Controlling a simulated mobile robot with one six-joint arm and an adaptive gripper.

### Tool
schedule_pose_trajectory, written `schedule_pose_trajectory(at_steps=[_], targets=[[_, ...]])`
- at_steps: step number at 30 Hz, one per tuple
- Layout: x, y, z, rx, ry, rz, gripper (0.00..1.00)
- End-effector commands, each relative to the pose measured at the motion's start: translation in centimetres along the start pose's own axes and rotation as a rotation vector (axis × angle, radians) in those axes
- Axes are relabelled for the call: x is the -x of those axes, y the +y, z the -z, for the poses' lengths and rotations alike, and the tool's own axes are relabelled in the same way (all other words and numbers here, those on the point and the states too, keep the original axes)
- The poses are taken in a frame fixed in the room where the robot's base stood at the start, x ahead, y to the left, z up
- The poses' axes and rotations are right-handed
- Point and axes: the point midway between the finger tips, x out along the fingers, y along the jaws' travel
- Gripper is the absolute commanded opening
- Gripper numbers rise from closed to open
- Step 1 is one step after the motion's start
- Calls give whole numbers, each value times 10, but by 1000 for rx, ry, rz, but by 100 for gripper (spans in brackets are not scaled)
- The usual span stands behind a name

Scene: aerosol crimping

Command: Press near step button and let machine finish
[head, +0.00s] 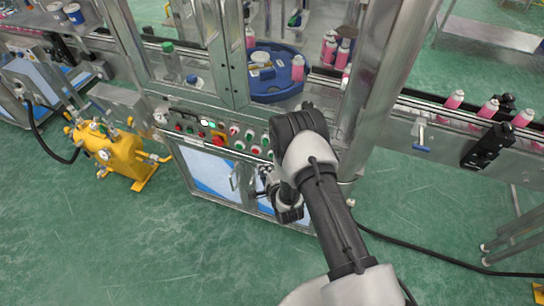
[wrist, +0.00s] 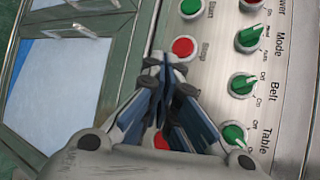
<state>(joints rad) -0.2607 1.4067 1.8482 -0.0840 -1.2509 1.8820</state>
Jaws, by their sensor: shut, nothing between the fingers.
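In the wrist view, the slanted metal control panel (wrist: 225,90) fills the right side. Another red part (wrist: 161,140) shows between the fingers, partly hidden. In the head view, the machine's panel (head: 180,118) carries rows of buttons, and my arm hides its right end.
Green knobs (wrist: 240,84) line the panel's right side. Below it are cabinet doors with handles (head: 234,178). A blue turntable (head: 275,88) holds pink cans inside the machine, and a conveyor (head: 430,103) carries more. A yellow unit (head: 115,155) stands left; a cable (head: 420,252) crosses the floor.

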Motion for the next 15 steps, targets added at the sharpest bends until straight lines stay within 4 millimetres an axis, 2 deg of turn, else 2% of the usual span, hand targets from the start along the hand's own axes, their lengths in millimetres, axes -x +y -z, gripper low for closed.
schedule_pose_trajectory(at_steps=[6, 15], targets=[[14, 10, -11, 0, -1, -1, 0], [18, 13, -13, 0, 0, 1, 0]])
